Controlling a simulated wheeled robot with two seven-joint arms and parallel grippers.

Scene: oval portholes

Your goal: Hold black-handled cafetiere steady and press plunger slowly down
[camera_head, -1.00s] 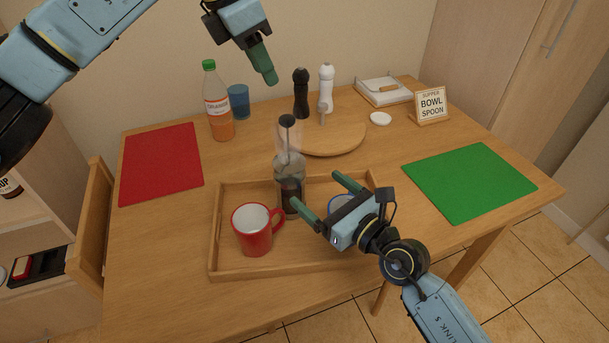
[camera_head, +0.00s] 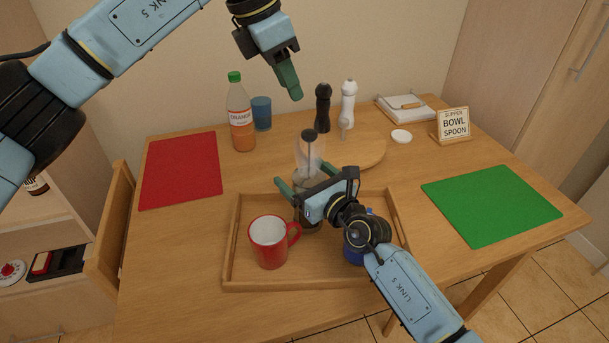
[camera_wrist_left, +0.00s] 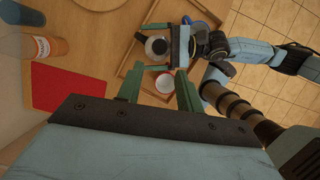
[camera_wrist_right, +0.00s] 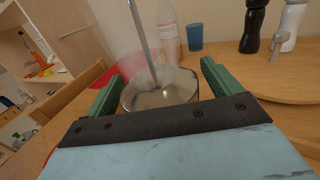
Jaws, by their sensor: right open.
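The cafetiere (camera_head: 309,163) stands upright on the wooden tray (camera_head: 232,237), with a clear glass top and a black plunger knob (camera_head: 308,135) raised high on its rod. The rod and glass rim show close up in the right wrist view (camera_wrist_right: 160,92). My right gripper (camera_head: 306,176) is open, one finger on each side of the glass; contact cannot be told.
A red mug (camera_head: 268,245) stands left of the cafetiere on the tray; a blue mug (camera_head: 353,252) is partly behind my right arm. Behind are an orange bottle (camera_head: 240,125), blue cup (camera_head: 261,113), round board (camera_head: 368,152) and black (camera_head: 322,110) and white (camera_head: 347,105) mills.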

